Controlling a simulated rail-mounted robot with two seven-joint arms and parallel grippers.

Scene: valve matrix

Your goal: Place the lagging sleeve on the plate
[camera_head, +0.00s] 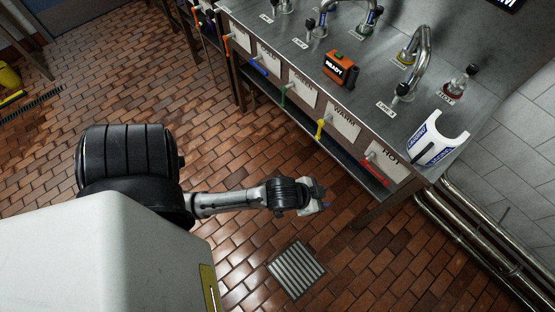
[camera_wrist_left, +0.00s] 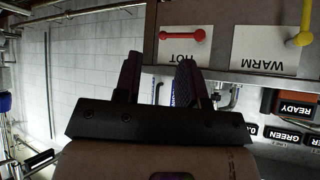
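The likely lagging sleeve, a white and blue curved piece (camera_head: 437,137), stands at the right end of the steel counter (camera_head: 385,72) in the head view. In the left wrist view, part of a white and blue thing (camera_wrist_left: 158,92) shows between the fingers, farther off. My left gripper (camera_head: 318,204) is over the floor in front of the counter, apart from the sleeve. In the left wrist view its two dark fingers (camera_wrist_left: 160,80) are apart with nothing held. White plates with coloured levers line the counter front, among them HOT (camera_head: 388,163) and WARM (camera_head: 341,123). I cannot tell which plate is meant. My right gripper is out of view.
Pipes (camera_head: 480,240) run along the wall at right. A floor grate (camera_head: 296,270) lies below my arm. The tiled floor is open.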

